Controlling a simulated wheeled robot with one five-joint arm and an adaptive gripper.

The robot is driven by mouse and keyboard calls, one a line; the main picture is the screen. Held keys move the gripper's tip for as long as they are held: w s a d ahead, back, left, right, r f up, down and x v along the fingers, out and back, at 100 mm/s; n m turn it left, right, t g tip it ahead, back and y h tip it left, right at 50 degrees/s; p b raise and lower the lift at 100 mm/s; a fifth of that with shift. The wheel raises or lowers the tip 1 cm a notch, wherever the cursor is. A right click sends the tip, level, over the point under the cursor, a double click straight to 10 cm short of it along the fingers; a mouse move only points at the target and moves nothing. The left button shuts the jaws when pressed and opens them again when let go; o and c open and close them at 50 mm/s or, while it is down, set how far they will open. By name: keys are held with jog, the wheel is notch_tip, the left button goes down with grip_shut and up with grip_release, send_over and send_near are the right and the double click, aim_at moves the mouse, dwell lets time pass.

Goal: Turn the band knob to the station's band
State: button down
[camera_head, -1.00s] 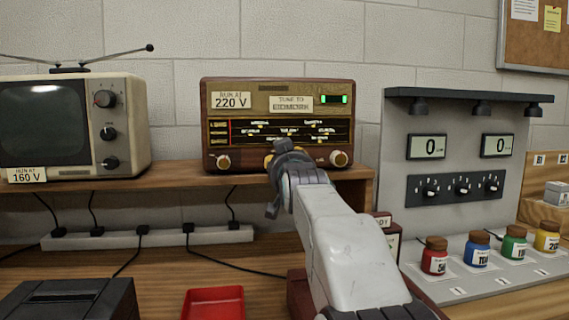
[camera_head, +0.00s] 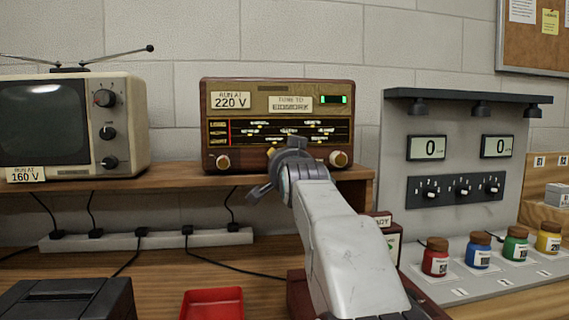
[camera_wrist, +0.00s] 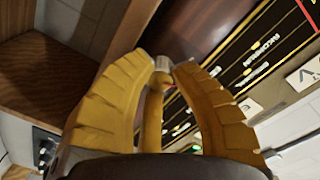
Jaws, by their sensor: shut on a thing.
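The wooden radio (camera_head: 210,110) stands on the shelf, with a pale knob (camera_head: 222,161) at its lower left and another (camera_head: 339,158) at its lower right. Its card (camera_head: 291,104) reads "TUNE TO" and a station name. Its dark dial (camera_head: 290,141) has station names, band labels at the left and a red needle. My gripper (camera_head: 270,153) is at the lower middle of the radio's front. In the wrist view my gripper (camera_wrist: 166,68) has its yellow fingertips closed on a small pale knob (camera_wrist: 162,62), mostly hidden. The knob's pointer setting cannot be read.
A television (camera_head: 132,140) stands left on the same shelf (camera_head: 180,178). A power strip (camera_head: 160,238) with cords, a red tray (camera_head: 212,303) and a black box (camera_head: 70,300) are below. Several jars (camera_head: 435,257) stand right beside a grey meter panel (camera_head: 460,165).

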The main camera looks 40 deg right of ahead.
jog(key=shift+w+a, duration=0.1)
dwell(0.3)
jog(key=c, duration=1.3)
grip_release()
jog(key=shift+w+f, duration=0.1)
jog(key=shift+o, duration=1.4)
jog(key=v, duration=1.2)
jog(key=shift+o, duration=0.2)
jog(key=shift+a, duration=0.1)
